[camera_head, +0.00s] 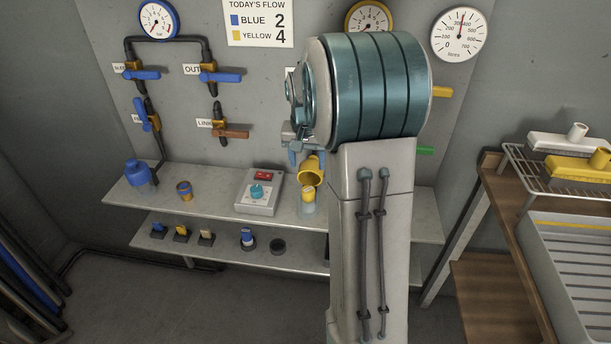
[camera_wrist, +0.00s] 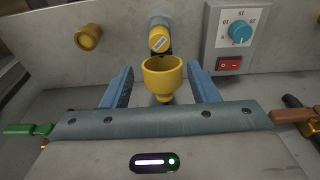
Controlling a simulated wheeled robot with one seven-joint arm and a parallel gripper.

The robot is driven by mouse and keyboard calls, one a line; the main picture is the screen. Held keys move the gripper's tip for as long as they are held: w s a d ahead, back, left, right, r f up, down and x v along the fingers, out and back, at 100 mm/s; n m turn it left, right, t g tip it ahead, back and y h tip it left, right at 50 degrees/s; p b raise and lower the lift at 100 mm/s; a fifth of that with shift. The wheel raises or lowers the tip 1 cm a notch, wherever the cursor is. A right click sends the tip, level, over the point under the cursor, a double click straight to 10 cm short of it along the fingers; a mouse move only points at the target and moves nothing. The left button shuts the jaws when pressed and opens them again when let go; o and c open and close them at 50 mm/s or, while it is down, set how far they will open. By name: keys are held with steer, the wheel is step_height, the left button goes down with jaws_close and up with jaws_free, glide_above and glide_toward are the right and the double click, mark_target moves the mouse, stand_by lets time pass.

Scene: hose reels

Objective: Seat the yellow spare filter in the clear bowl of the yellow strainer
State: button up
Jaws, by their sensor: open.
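The clear bowl (camera_head: 308,208) stands on the upper shelf. The yellow filter (camera_head: 308,191), with a pale label, shows at its mouth; how deep it sits I cannot tell. In the wrist view the filter (camera_wrist: 159,40) and bowl (camera_wrist: 158,20) lie beyond my fingertips.
A grey control box (camera_head: 257,205) stands left of the bowl. A blue strainer (camera_head: 138,173) and an orange-and-blue piece (camera_head: 184,190) are farther left. The lower shelf has several small holders and an empty-looking dark one (camera_head: 278,246). In the wrist view another yellow round piece (camera_wrist: 88,38) is at left.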

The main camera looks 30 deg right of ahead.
steer(key=s+a+r+n, duration=0.1)
steer(key=s+a+n, duration=0.1)
steer(key=s+a, duration=0.3)
steer(key=s+a+r+n, duration=0.1)
steer(key=s+a, duration=0.4)
steer(key=s, duration=0.5)
steer(key=s+a+r+n+t+y, duration=0.1)
steer(key=s+a+n, duration=0.2)
steer(key=s+a, duration=0.2)
steer(key=s, duration=0.3)
steer(key=shift+s+n, duration=0.3)
